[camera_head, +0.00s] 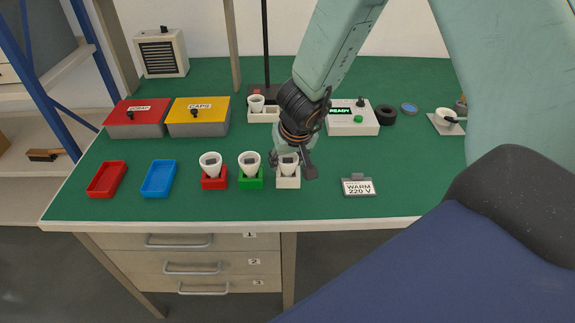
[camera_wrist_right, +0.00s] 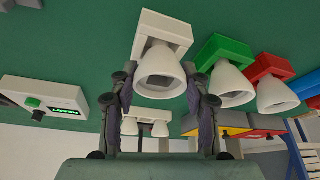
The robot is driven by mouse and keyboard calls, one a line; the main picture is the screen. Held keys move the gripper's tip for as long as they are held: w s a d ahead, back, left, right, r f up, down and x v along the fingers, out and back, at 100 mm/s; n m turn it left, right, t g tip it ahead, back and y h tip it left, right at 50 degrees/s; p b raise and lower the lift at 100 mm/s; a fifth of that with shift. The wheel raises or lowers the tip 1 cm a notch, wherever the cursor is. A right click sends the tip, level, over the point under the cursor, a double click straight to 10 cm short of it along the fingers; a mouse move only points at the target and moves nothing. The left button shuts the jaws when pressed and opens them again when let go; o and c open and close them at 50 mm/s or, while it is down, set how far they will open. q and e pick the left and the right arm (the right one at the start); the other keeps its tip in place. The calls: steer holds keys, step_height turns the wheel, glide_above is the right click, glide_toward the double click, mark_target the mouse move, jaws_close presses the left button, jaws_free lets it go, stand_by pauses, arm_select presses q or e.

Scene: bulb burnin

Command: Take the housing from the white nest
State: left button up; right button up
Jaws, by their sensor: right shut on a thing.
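The white nest (camera_head: 288,183) stands on the green bench top, right of the green and red nests. A white cone-shaped housing (camera_head: 288,168) sits upright in it; in the right wrist view the housing (camera_wrist_right: 160,72) shows large, with the white nest (camera_wrist_right: 165,26) behind it. My right gripper (camera_head: 300,168) is at this housing, partly covering it in the head view. In the right wrist view its two fingers (camera_wrist_right: 160,105) stand either side of the housing, shut on it. The housing still appears to be in the nest. My left gripper is not in view.
Similar housings stand close by in the green nest (camera_head: 250,183) and the red nest (camera_head: 214,184). Behind are a white block with housings (camera_head: 262,115) and a control box reading READY (camera_head: 352,126). A WARM 220 V sign (camera_head: 358,187) stands to the right.

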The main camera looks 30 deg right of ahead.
steer(key=shift+s+r, duration=0.1)
steer(key=shift+s, duration=0.05)
steer(key=shift+c, duration=0.5)
steer(key=shift+d, duration=0.1)
steer(key=shift+r, duration=0.2)
step_height(320, 180, up, 14)
steer(key=p, duration=1.4)
